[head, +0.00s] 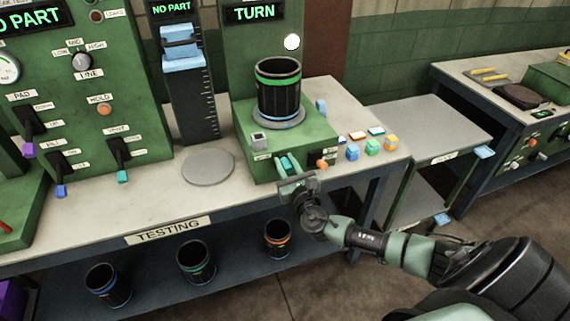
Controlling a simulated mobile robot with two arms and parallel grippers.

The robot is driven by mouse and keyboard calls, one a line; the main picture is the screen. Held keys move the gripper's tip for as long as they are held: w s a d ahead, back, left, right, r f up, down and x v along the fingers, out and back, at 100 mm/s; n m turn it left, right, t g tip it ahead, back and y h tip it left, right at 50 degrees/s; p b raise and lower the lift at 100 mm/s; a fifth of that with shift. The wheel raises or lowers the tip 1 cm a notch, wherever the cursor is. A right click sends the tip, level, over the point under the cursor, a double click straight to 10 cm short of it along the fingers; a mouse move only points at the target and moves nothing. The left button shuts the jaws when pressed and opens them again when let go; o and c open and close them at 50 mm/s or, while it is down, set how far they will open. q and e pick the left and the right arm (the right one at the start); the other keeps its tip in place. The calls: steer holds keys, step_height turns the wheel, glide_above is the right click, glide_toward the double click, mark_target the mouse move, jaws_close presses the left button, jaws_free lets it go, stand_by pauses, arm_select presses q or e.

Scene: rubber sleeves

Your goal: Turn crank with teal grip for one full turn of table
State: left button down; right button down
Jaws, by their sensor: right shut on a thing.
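A black sleeve with green bands (278,92) stands upright on a round grey turntable (279,118) on top of a green machine box (243,139). A lit panel reading TURN (254,12) is behind it, with a white lamp beside it. The crank's teal grip (285,163) shows at the front of the box. My right gripper (291,180) comes in from the lower right and is shut on the teal grip. Its fingers partly hide the grip and crank arm. My left gripper is not in view.
Small coloured blocks (373,147) sit right of the box. A round grey plate (208,167) and a gauge stand (190,100) are to the left. Several sleeves stand on the lower shelf (233,262). A grey cart (425,125) is at the right.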

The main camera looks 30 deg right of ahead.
steer(key=shift+d+f, duration=0.1)
steer(key=shift+d, duration=0.05)
steer(key=shift+s+d+f+m+b, duration=0.15)
steer(key=shift+d+m+b, duration=0.15)
steer(key=shift+m+b, duration=0.5)
steer(key=d+f+m+b, duration=0.1)
steer(key=f+m+b, duration=0.3)
steer(key=m, duration=0.7)
steer(key=d+f+m+b, duration=0.2)
steer(key=f+m+b, duration=0.2)
steer(key=m+b, duration=0.5)
steer(key=shift+s+f+m, duration=0.2)
steer(key=shift+s+m, duration=0.25)
steer(key=shift+m, duration=0.85)
